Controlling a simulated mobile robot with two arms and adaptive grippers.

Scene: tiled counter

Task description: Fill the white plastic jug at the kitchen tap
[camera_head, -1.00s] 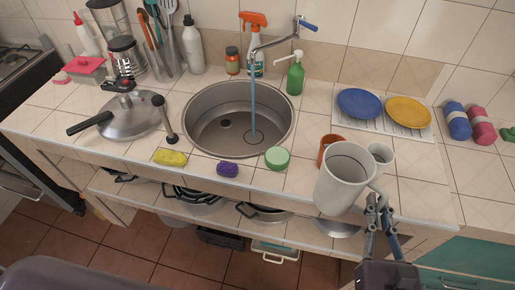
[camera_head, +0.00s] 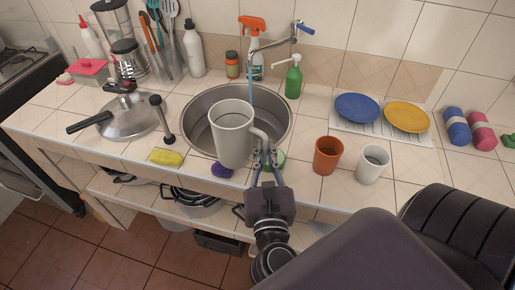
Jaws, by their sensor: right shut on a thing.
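The white plastic jug (camera_head: 231,137) is upright over the front part of the round steel sink (camera_head: 194,112). My right gripper (camera_head: 262,150) is shut on its handle, on the jug's right side. The kitchen tap (camera_head: 262,47) stands behind the sink, with a blue lever at its top right. A stream of water (camera_head: 250,92) falls from its spout; its lower end is hidden behind the jug, and I cannot tell whether it enters the jug. My left gripper is not in view.
A purple sponge (camera_head: 221,171) and a green round item (camera_head: 275,160) are partly hidden at the sink's front edge. A yellow sponge (camera_head: 166,157) lies to the left. An orange cup (camera_head: 327,155) and a white mug (camera_head: 372,164) stand to the right. A green soap bottle (camera_head: 293,80) stands behind.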

